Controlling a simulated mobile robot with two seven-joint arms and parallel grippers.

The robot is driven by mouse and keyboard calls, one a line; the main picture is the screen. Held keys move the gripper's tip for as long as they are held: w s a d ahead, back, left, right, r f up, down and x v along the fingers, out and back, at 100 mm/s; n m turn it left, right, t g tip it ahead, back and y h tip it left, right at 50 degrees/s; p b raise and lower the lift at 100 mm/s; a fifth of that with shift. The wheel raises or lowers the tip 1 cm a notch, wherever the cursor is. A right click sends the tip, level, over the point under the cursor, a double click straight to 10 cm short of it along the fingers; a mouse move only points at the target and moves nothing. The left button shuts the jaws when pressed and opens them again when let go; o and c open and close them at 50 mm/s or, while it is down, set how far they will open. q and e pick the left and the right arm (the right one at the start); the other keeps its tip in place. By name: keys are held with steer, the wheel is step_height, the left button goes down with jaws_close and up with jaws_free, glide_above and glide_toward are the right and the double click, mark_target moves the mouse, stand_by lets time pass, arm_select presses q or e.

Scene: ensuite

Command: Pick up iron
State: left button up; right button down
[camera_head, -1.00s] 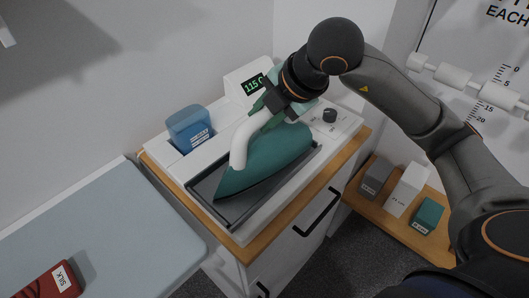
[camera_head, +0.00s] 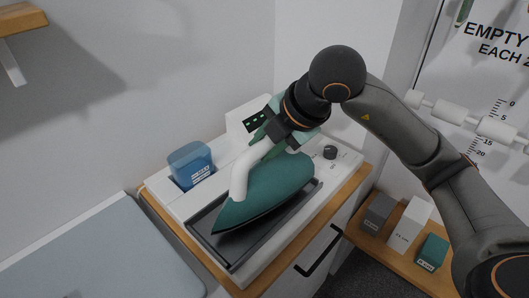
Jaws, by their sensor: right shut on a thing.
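The iron (camera_head: 266,194) has a teal body and a white handle. It is on or just above the dark tray (camera_head: 236,257) of the white ironing station, tip toward the lower left. My right gripper (camera_head: 268,143) is at the upper rear end of the white handle and is shut on it. The gripper hides the rear of the handle and part of the display. I cannot tell whether the soleplate touches the tray. My left gripper is not in view.
A blue container (camera_head: 191,165) sits in the station's left slot, and a black knob (camera_head: 330,152) is at its right. An ironing board (camera_head: 100,252) is at lower left. Boxes stand on a low wooden shelf (camera_head: 395,243) at right. A wall shelf (camera_head: 22,20) is at upper left.

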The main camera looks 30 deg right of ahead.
steer(key=shift+r, duration=0.65)
steer(key=s+r+p, duration=0.1)
steer(key=s+r, duration=0.8)
steer(key=s, duration=0.5)
steer(key=shift+r, duration=0.4)
steer(key=c, duration=1.2)
jaws_free()
steer(key=shift+c, duration=0.2)
jaws_close()
